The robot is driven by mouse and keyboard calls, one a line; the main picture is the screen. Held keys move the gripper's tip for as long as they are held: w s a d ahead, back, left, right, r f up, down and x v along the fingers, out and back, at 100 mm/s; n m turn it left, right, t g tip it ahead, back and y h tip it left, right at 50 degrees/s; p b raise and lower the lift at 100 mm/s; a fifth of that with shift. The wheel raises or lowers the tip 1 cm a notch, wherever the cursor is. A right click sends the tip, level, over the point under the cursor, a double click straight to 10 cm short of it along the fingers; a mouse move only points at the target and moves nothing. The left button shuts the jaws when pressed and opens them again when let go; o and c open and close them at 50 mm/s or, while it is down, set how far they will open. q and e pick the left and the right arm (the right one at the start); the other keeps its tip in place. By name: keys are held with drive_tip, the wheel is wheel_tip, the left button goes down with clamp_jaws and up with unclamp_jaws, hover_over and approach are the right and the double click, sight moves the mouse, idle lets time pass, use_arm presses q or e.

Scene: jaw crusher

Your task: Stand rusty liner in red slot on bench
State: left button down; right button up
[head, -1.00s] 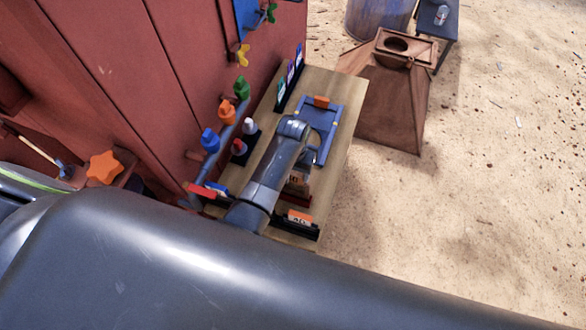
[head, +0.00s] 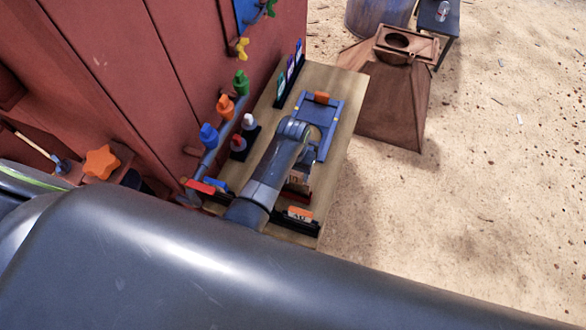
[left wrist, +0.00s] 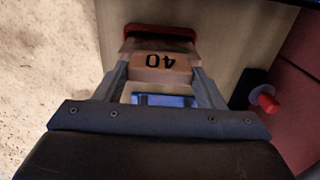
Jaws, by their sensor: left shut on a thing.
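The rusty liner (left wrist: 160,62), a brown plate marked 40, sits between the fingers of my left gripper (left wrist: 163,82), which is shut on it. The red slot (left wrist: 160,30) lies just beyond the liner in the left wrist view, and the liner's far edge overlaps it there. I cannot tell whether the liner is seated in the slot or just above it. In the head view the liner (head: 298,180) shows partly beside my arm, over the bench (head: 340,125). The gripper's fingers are mostly hidden there. My right gripper is not in view.
A black slot with an orange-labelled plate (head: 299,214) stands at the bench's near end. A blue frame (head: 325,140) lies farther along. A rack of upright plates (head: 287,80) and a stand with white and red knobs (head: 240,140) are near the red wall.

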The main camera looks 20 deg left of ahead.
use_arm(q)
drive_tip(key=shift+f, duration=0.5)
drive_tip(key=shift+c, duration=1.8)
unclamp_jaws()
drive_tip(key=shift+o, duration=0.6)
drive_tip(key=shift+s+f, duration=0.1)
